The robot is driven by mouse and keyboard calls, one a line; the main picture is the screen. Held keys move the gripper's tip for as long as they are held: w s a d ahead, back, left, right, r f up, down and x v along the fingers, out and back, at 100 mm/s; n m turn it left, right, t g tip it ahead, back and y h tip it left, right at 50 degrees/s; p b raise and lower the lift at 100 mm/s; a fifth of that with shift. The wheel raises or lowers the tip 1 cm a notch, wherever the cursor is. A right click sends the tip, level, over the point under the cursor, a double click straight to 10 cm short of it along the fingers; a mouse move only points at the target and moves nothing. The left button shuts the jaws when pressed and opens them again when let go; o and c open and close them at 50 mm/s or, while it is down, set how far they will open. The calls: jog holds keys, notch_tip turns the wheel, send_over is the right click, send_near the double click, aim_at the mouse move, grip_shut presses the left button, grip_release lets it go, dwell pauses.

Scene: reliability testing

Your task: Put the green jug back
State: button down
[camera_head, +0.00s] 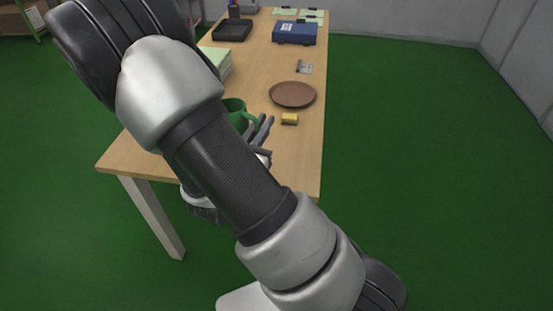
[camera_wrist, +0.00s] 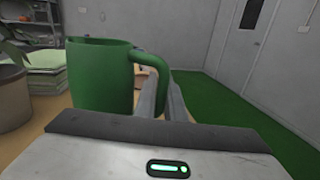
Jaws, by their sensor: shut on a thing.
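The green jug (camera_wrist: 100,78) stands upright in the wrist view, with its handle toward the right. My gripper (camera_wrist: 168,92) is shut on the jug's handle. In the head view the jug (camera_head: 236,107) is partly hidden behind my arm, near the front of the wooden table (camera_head: 306,160). My gripper (camera_head: 262,135) shows beside it there, its fingers at the handle. I cannot tell whether the jug's base touches the table.
A brown plate (camera_head: 293,94) and a small yellow block (camera_head: 289,119) lie right of the jug. Stacked papers (camera_head: 218,62) lie at the left edge. A blue box (camera_head: 294,32) and a black tray (camera_head: 232,30) are farther back. A plant pot (camera_wrist: 14,98) stands left of the jug.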

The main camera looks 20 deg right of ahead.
jog(key=s+d+f+m+g+h, duration=0.1)
jog(key=s+d+m+g+h, duration=0.3)
jog(key=d, duration=0.5)
jog(key=shift+g+y, duration=0.4)
jog(key=shift+g, duration=0.4)
jog(key=f, duration=0.2)
jog(key=f+b, duration=0.1)
jog(key=f, duration=0.1)
jog(key=f+b, duration=0.1)
jog(key=f, duration=0.1)
jog(key=shift+w+d+f, duration=0.1)
jog(key=shift+w+f, duration=0.05)
jog(key=shift+w, duration=0.25)
jog(key=shift+f+b, duration=0.7)
jog(key=shift+f, duration=1.3)
jog(key=shift+f, duration=0.2)
jog(key=c, duration=1.8)
grip_release()
jog(key=shift+c, duration=0.2)
